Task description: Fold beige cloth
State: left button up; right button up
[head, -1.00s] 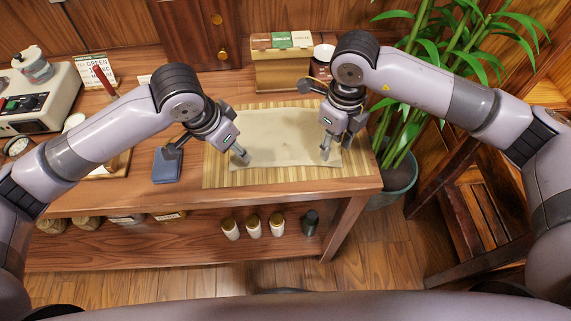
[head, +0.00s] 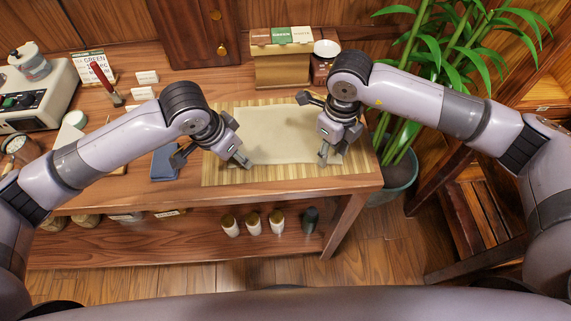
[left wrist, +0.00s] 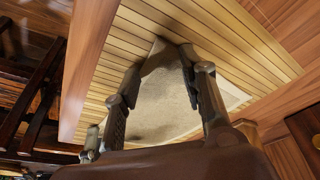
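The beige cloth (head: 285,135) lies on a slatted bamboo mat (head: 225,180) on the wooden table. It looks spread out, with its near edge towards me. My left gripper (head: 243,161) is at the near left corner of the cloth. In the left wrist view its fingers (left wrist: 160,62) stand apart, with the cloth corner (left wrist: 160,95) showing between them. My right gripper (head: 324,158) is at the near right corner, pointing down, and its fingers look slightly apart. The fingers hide both near corners in part.
A dark blue block (head: 165,163) lies left of the mat. A wooden stand with labelled boxes (head: 282,70) and a jar (head: 325,62) are behind it. A grey appliance (head: 35,95) is at far left. A potted bamboo (head: 395,180) stands at the table's right end.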

pick_arm(q)
jog(key=shift+f, duration=0.15)
grip_shut()
pick_arm(e)
jog(key=shift+s+f, duration=0.1)
jog(key=shift+f, duration=0.2)
grip_shut()
dwell(0.8)
